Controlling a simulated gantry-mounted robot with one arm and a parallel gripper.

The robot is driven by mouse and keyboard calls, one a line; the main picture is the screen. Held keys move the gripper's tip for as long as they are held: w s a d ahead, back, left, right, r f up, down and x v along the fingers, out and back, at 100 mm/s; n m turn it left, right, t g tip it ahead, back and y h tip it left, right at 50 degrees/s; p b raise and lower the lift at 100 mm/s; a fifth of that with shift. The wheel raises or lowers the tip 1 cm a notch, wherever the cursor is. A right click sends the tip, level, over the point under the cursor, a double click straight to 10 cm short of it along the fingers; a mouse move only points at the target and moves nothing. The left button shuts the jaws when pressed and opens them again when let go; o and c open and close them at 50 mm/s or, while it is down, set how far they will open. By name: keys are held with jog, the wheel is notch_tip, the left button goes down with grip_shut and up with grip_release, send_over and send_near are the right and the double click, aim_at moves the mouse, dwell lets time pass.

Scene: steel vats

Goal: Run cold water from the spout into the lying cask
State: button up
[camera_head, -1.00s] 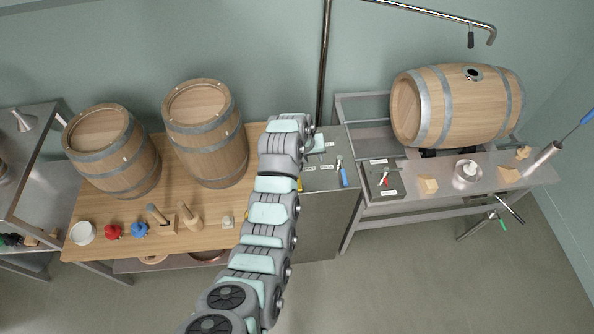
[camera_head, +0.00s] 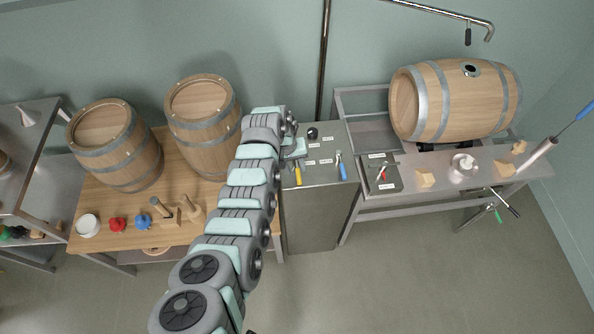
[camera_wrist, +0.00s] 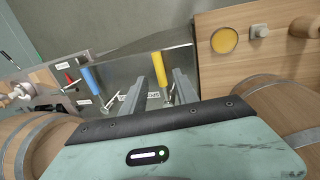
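The lying cask (camera_head: 455,105) rests on its side on a rack at the right, with a dark metal-rimmed hole (camera_head: 471,70) facing up. The steel spout (camera_head: 489,33) ends in a bent-down tip above and slightly right of that hole. A black lever (camera_head: 468,37) hangs from its pipe (camera_head: 430,12). My gripper (camera_head: 297,148) is over the left part of the steel cabinet top, far left of the cask. In the wrist view my gripper (camera_wrist: 157,92) has its fingers apart, with a yellow-handled tool (camera_wrist: 160,70) showing between them.
The cabinet top (camera_head: 322,150) also holds a blue-handled tool (camera_head: 342,170) and a black knob (camera_head: 312,133). Two upright barrels (camera_head: 203,115) stand left on a wooden table. A vertical pole (camera_head: 323,60) rises behind the cabinet.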

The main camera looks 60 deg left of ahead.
aim_at(298, 175)
jog(key=shift+w+f+b, duration=0.15)
jog(key=shift+f+b, duration=0.05)
jog(key=shift+f, duration=0.6)
jog(key=shift+w+f+b, duration=0.15)
jog(key=shift+f+b, duration=0.05)
jog(key=shift+f, duration=0.6)
jog(key=shift+f, duration=0.1)
jog(key=shift+c, duration=0.6)
jog(key=shift+d, duration=0.1)
grip_shut()
